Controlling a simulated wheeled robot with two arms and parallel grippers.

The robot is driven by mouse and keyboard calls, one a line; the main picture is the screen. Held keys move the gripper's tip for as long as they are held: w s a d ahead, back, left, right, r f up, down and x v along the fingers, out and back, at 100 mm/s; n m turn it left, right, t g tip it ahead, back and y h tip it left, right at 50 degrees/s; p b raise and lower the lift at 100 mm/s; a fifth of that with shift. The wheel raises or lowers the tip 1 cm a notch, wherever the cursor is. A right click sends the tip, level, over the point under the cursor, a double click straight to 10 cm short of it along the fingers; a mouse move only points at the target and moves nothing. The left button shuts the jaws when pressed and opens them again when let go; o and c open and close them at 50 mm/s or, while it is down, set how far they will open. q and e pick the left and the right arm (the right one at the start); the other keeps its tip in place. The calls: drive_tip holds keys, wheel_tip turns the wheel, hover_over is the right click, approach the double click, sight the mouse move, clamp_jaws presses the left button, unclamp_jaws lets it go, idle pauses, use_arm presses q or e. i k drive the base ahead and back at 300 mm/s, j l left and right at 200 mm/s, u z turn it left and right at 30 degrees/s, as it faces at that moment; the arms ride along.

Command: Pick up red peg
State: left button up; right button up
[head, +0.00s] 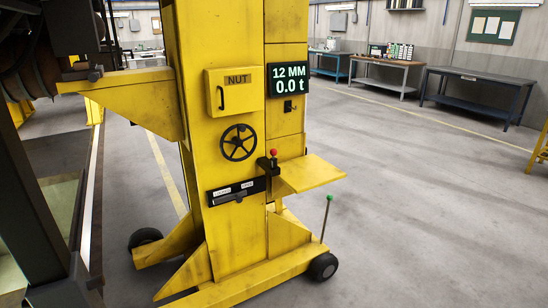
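A small red-topped piece, which looks like the red peg (274,152), stands upright at a black bracket (270,166) on the front of the yellow lifting column (232,120). It is just above the inner edge of a yellow shelf (313,173). I cannot tell how its lower end is held. Neither of my grippers is in view.
The column bears a NUT box (234,92), a display (288,80) reading 12 MM and 0.0 t, a black handwheel (239,143) and a black slotted plate (237,191). A green-tipped lever (327,215) rises by the wheeled base. Floor to the right is clear; workbenches (478,78) stand behind.

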sight(273, 152)
drive_tip(key=i+l+u, duration=0.25)
drive_tip(key=i+l, duration=0.65)
drive_tip(key=i, duration=0.1)
